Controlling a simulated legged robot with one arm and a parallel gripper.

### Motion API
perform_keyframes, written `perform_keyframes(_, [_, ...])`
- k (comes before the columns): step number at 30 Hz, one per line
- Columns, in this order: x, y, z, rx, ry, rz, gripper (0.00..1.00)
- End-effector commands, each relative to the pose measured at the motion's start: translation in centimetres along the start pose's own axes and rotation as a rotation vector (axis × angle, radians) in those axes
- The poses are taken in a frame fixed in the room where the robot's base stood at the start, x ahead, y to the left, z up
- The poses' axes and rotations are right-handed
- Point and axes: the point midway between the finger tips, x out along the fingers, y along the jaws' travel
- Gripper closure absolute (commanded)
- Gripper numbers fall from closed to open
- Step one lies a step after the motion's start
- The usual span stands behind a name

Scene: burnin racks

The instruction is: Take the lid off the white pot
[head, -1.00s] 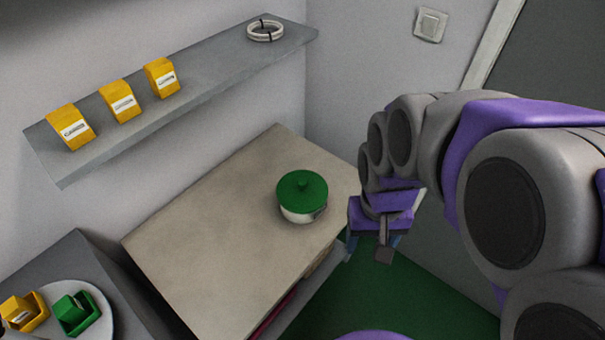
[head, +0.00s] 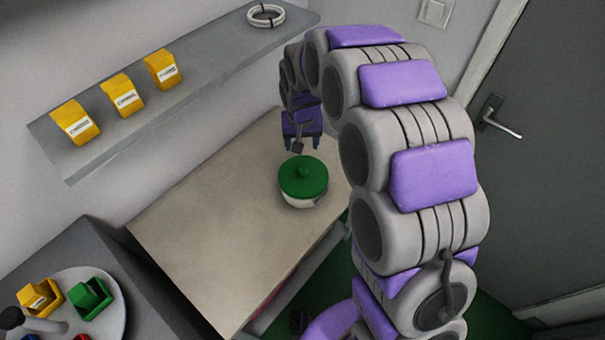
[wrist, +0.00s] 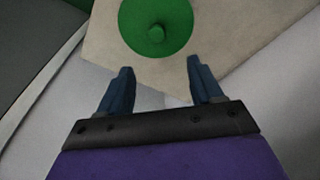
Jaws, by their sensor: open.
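The white pot (head: 300,203) stands on the beige table with its green lid (head: 318,184) on top. The lid has a round green knob (head: 303,171) at its centre. My gripper (head: 302,146) is above and just behind the pot in the head view, apart from the lid. In the wrist view my gripper (wrist: 160,75) is open and empty, its two blue fingers spread. There the lid (wrist: 135,30) and its knob (wrist: 156,31) lie beyond the fingertips, roughly between them. The white pot body is hidden under the lid in the wrist view.
A grey wall shelf (head: 210,80) holds several yellow boxes (head: 124,96) and a white cable coil (head: 266,15). A grey cabinet at lower left bears a round plate (head: 118,316) with coloured bins. The beige table (head: 215,215) is clear left of the pot. A door stands right.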

Motion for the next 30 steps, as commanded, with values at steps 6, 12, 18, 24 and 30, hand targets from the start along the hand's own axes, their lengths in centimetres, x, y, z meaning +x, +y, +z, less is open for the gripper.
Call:
perform_keyframes(6, [3.8, 0.0, 0.2, 0.001, -0.009, 0.001, 0.35])
perform_keyframes(12, [7.8, 0.0, 0.3, 0.0, -0.008, 0.003, 0.35])
perform_keyframes(18, [11.1, 0.0, 0.2, 0.001, -0.004, 0.001, 0.35])
perform_keyframes(24, [12.1, 0.1, 0.1, 0.001, -0.003, 0.0, 0.35])
perform_keyframes(30, [14.9, 0.6, 0.1, 0.0, -0.007, 0.002, 0.35])
